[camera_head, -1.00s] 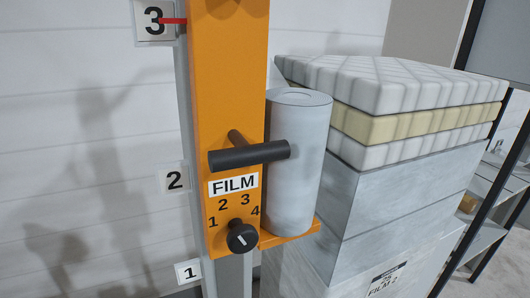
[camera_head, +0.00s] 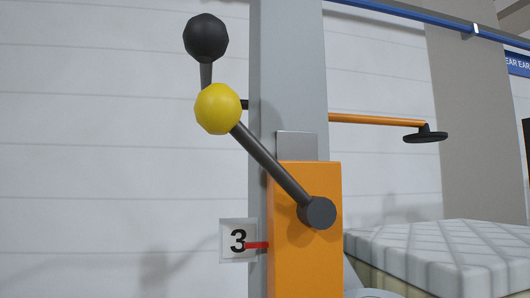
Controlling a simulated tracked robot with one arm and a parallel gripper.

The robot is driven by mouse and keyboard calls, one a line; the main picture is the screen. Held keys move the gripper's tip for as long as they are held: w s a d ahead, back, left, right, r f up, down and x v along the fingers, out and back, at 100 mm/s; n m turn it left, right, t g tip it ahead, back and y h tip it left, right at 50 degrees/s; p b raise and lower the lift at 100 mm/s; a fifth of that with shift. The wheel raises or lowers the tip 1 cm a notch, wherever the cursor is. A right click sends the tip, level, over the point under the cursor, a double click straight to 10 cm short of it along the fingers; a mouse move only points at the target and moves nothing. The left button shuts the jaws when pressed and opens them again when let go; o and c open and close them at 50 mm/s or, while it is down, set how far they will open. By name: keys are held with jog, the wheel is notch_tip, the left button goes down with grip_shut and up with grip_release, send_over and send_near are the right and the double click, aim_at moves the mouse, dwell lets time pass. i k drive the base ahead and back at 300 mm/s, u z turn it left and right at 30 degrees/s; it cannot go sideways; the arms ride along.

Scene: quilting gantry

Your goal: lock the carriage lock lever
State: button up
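A dark lever with a yellow ball knob (camera_head: 218,109) is mounted on the orange carriage (camera_head: 305,250). Its round dark pivot (camera_head: 317,212) is near the top of the carriage. The lever's rod (camera_head: 272,165) slants up and to the left from the pivot. Behind the yellow knob, a black ball knob (camera_head: 206,38) stands on a short dark rod; its base is hidden. No label on either knob is visible, so I take the yellow-knobbed one on the carriage as the carriage lock lever. My gripper is not in view.
The carriage is on a grey column (camera_head: 288,70). A red pointer meets the "3" plate (camera_head: 238,240). An orange arm with a black disc (camera_head: 426,137) sticks out right. A quilted mattress (camera_head: 445,255) lies lower right. The space left of the knobs is clear before the wall.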

aim_at(218, 108)
jog(key=z, duration=0.45)
jog(key=k, duration=1.45)
jog(key=u, duration=0.35)
jog(key=i, duration=1)
jog(key=z, duration=0.05)
